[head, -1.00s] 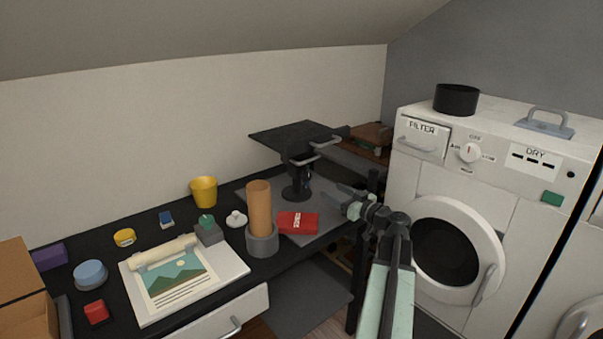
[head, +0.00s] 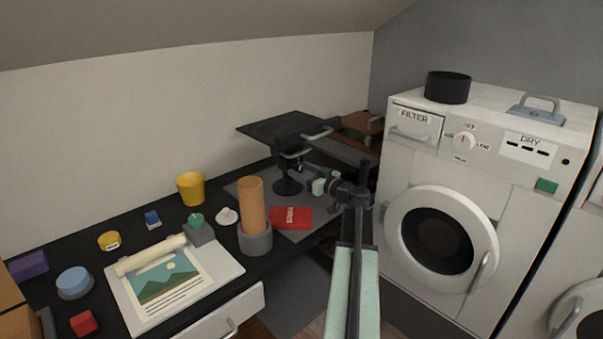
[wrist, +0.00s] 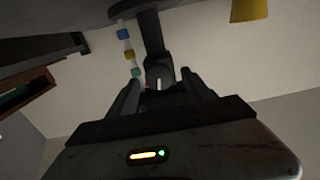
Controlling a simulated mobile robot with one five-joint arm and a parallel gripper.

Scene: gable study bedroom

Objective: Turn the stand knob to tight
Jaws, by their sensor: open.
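The black stand (head: 287,186) has a round base, a short post and a flat dark top plate (head: 280,126). In the wrist view its post (wrist: 151,35) comes in from the top, and the dark round stand knob (wrist: 159,72) with a pale mark shows at its end. My gripper (head: 302,168) reaches in from the right, below the top plate. In the wrist view my gripper (wrist: 158,82) is open, with one finger on either side of the knob. I cannot tell whether the fingers touch it, and no tight marking is readable.
A light handle (head: 318,133) sticks out from the top plate above my gripper. A red packet (head: 291,217) and an orange cylinder in a grey holder (head: 255,238) stand in front. Coloured blocks (wrist: 128,54) show beside the post. The white machine (head: 440,210) is at right.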

